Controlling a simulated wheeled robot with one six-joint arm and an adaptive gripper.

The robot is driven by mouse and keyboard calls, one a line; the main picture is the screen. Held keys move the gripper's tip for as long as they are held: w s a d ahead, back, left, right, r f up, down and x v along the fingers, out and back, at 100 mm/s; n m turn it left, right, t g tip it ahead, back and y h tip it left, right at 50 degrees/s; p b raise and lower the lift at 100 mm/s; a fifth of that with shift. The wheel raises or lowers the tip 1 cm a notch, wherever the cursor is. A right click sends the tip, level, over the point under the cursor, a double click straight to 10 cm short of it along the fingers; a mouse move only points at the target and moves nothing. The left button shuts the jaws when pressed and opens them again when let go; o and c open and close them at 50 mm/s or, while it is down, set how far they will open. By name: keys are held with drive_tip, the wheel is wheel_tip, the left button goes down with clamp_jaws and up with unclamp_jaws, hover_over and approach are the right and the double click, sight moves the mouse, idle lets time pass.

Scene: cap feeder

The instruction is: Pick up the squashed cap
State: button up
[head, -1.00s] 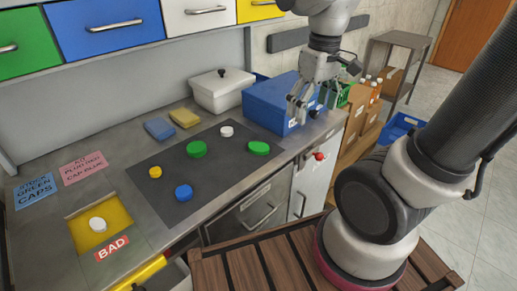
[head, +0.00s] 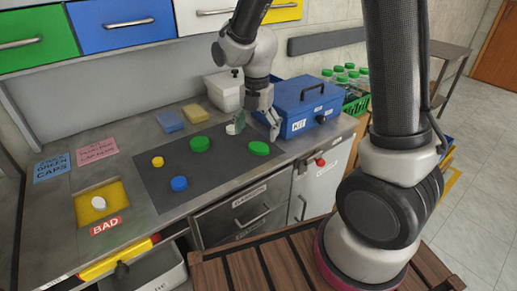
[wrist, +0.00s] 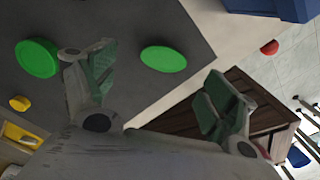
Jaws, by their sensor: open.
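Two green caps lie on the dark mat (head: 215,178). The right green cap (head: 259,149) looks oval and flatter, so it seems to be the squashed one; in the wrist view it (wrist: 163,59) lies beyond and between the fingers. The other green cap (head: 200,144) looks round and thicker, and shows at the wrist view's left (wrist: 37,58). My gripper (head: 257,129) is open and empty, above the mat's back right part, near the oval cap and apart from it.
A yellow cap (head: 157,161) and a blue cap (head: 179,184) lie farther left on the mat. A blue KIT box (head: 307,111) stands close right of my gripper. A white cap (head: 98,202) sits in the yellow BAD tray (head: 84,214). Sponges (head: 170,121) lie behind the mat.

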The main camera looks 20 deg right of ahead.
sight(259, 146)
drive_tip(key=f, duration=0.5)
drive_tip(key=shift+d, duration=0.3)
drive_tip(key=c, duration=0.8)
